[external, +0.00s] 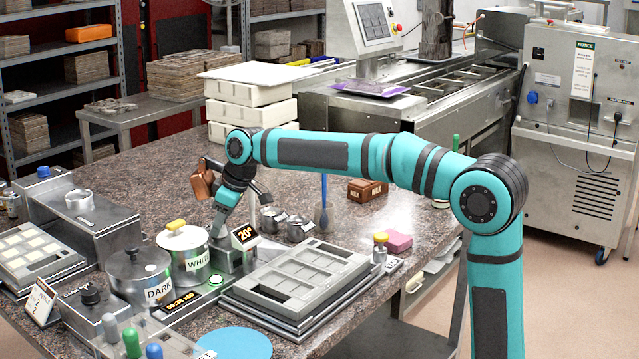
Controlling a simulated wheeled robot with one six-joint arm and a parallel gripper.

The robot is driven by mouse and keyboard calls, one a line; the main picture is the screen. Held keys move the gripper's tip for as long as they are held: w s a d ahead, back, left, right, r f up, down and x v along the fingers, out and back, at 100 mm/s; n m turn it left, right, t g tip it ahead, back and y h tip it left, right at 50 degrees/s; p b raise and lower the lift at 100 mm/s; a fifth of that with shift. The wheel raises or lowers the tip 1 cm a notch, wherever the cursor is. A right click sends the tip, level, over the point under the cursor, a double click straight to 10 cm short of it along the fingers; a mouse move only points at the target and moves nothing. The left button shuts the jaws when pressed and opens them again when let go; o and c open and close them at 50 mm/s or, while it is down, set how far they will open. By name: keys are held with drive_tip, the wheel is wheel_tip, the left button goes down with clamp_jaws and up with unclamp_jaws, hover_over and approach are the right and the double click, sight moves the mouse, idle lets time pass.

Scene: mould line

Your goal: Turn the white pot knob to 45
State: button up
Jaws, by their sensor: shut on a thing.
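The white pot (185,252) is a metal pot with a lid, a yellow handle and a label reading WHITE. It stands at the left of the worktop. Its display (244,236) sits just to its right on a metal housing and reads about 20. My gripper (216,234) points down between the pot and the display. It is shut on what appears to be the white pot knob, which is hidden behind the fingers. The knob's angle cannot be seen directly.
The dark pot (138,278) stands in front of the white pot. A grey mould tray (300,283) lies to the right. Two small metal cups (271,219) and a container with a blue-handled tool (324,190) stand behind. The worktop's middle is mostly clear.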

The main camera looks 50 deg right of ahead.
drive_tip(key=m+h, duration=0.1)
drive_tip(key=m, duration=0.3)
drive_tip(key=shift+a+m+t+h, duration=0.2)
drive_tip(key=shift+m+t+h, duration=0.1)
drive_tip(key=shift+h, duration=0.1)
drive_tip(key=m+h, duration=0.2)
drive_tip(key=m, duration=0.3)
drive_tip(key=shift+a, duration=0.1)
drive_tip(key=m, duration=0.2)
drive_tip(key=m+g+h, duration=0.1)
drive_tip(key=m, duration=0.2)
drive_tip(key=shift+a+h, duration=0.1)
drive_tip(key=shift+h, duration=0.2)
drive_tip(key=m+g, duration=0.1)
drive_tip(key=m, duration=0.1)
drive_tip(key=m+g+h, duration=0.1)
drive_tip(key=m, duration=0.1)
drive_tip(key=shift+w+m, duration=0.15)
drive_tip(key=shift+m, duration=0.15)
drive_tip(key=o, duration=1)
drive_tip(key=shift+a, duration=0.1)
